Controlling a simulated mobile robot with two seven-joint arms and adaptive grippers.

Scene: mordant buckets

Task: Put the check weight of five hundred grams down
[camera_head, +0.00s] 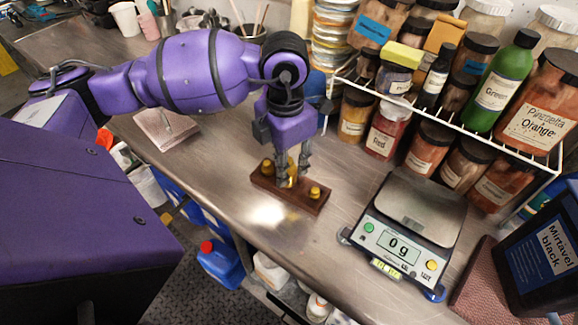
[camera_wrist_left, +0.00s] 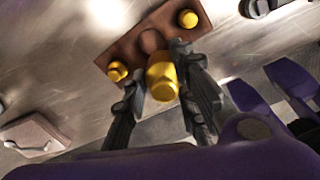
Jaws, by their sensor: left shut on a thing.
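My left gripper (camera_head: 292,178) points down over a dark wooden weight block (camera_head: 288,196) on the steel bench and is shut on a brass check weight (camera_wrist_left: 162,80). In the left wrist view, the held weight sits between the two fingers, and an empty round socket (camera_wrist_left: 151,40) shows in the middle of the block beyond it. The weight looks to be out of its socket, just above the block. Two smaller brass weights stand in the block, one at the left end (camera_head: 266,167) and one at the right end (camera_head: 315,192). My right gripper is out of view.
A scale (camera_head: 405,235) reading 0 g stands to the right with a bare pan. A wire rack (camera_head: 450,120) of pigment jars is behind it. A black container (camera_head: 545,245) is at the right edge. The bench left of the block is clear up to a pale pad (camera_head: 165,128).

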